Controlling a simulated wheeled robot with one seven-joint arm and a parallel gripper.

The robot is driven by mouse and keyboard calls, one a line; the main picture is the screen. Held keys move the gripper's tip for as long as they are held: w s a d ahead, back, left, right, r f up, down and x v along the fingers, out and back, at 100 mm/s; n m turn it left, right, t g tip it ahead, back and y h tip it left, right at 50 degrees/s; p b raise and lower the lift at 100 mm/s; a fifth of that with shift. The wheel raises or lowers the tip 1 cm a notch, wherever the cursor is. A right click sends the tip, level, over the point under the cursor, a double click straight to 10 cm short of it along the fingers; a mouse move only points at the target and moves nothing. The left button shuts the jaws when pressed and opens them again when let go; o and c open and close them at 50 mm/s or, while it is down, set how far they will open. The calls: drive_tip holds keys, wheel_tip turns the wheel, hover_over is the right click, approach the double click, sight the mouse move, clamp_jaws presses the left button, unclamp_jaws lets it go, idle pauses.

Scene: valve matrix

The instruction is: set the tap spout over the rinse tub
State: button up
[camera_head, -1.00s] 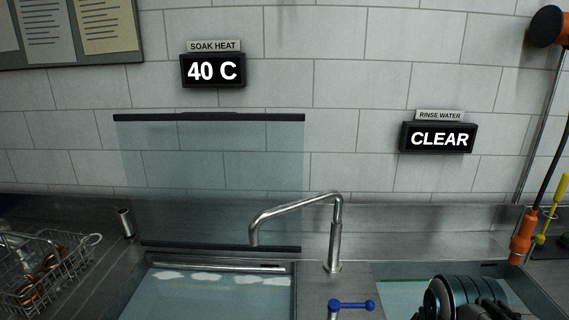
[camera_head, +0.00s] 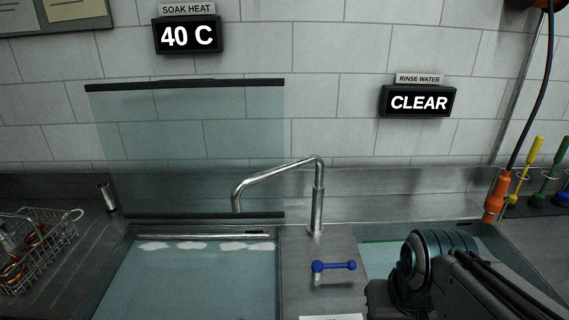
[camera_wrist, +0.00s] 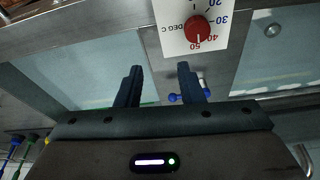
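The tap spout (camera_head: 277,175) is a bent steel tube on an upright post between two tubs. It reaches left, its tip over the back of the left tub, which holds water with white foam (camera_head: 200,285). The rinse tub (camera_head: 380,262), below the "CLEAR" sign, is at the right, partly hidden by my arm. A blue-handled lever (camera_head: 334,266) stands on the divider in front of the post. In the wrist view my gripper (camera_wrist: 159,75) has its two dark fingers apart with nothing between them. The blue lever (camera_wrist: 188,97) shows beside the right finger.
A glass screen (camera_head: 190,145) stands behind the left tub. A red temperature dial (camera_wrist: 198,29) is on the front panel. A wire basket (camera_head: 38,245) sits at left. An orange sprayer (camera_head: 495,197) hangs at right near colored-handled brushes (camera_head: 535,150).

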drive_tip(key=shift+o, duration=1)
wheel_tip(320, 180, up, 23)
drive_tip(key=m+g+y+p, duration=0.1)
drive_tip(key=m+p, duration=0.4)
drive_tip(key=m, duration=0.5)
hover_over(273, 169)
drive_tip(key=s+d, duration=0.2)
drive_tip(key=f, duration=0.4)
drive_tip(key=w+a+f, duration=0.1)
drive_tip(key=f, duration=0.7)
drive_tip(key=shift+w+a+f, duration=0.4)
